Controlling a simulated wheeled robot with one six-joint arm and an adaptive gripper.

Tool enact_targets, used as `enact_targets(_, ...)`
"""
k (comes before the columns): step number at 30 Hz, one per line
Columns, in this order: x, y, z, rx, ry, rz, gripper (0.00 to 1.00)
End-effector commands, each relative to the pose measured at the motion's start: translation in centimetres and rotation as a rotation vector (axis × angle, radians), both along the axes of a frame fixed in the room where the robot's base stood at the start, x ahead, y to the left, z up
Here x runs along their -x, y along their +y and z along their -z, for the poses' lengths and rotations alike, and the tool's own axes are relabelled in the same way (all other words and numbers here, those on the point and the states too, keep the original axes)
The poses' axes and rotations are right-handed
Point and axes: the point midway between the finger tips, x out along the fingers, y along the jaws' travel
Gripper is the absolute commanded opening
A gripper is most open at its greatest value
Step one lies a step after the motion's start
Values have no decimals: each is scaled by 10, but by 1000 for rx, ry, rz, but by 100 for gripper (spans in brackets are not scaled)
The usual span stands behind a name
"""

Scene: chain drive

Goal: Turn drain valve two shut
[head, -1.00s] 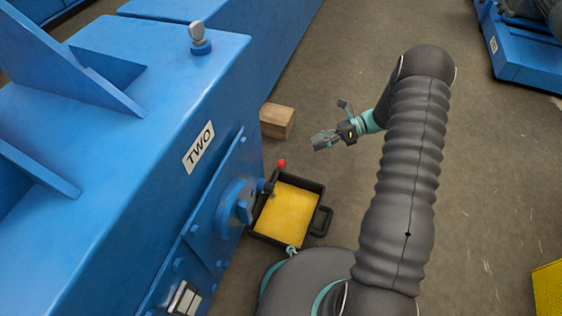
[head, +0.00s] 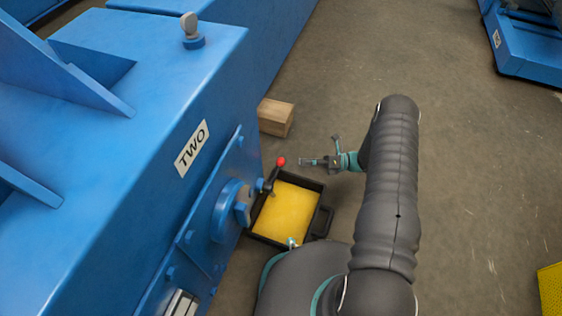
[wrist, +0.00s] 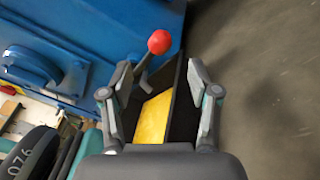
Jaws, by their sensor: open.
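The drain valve is on the side of the blue housing marked TWO (head: 192,148). Its lever has a red ball knob (head: 281,161) on a dark stem (head: 274,177) and stands over a black tray. The knob also shows in the wrist view (wrist: 159,42), ahead of the fingertips and roughly between them. My gripper (head: 303,162) is open and empty, a short way right of the knob and apart from it. In the wrist view my gripper's fingers (wrist: 160,72) stand wide apart. The valve body is partly hidden behind the lever and flange.
The black tray (head: 318,188) holds yellow liquid or lining (head: 284,213) and sits on the floor against the housing. A wooden block (head: 275,117) lies behind it. Another blue machine (head: 520,45) stands at the far right. The floor between is clear.

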Motion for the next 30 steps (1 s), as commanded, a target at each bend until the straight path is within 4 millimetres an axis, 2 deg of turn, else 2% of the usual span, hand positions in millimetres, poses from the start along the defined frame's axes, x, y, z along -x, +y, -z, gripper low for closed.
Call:
enact_targets(1,0,11,0,0,2,-4,61)
enact_targets(9,-3,58,0,1,-1,-1,61)
enact_targets(15,-5,82,0,2,0,0,61)
enact_targets(20,-5,90,0,2,0,3,61)
enact_targets(28,-6,91,0,2,-1,3,61)
enact_targets(29,-6,91,0,2,0,3,59)
enact_targets(30,-6,91,0,2,-1,3,49)
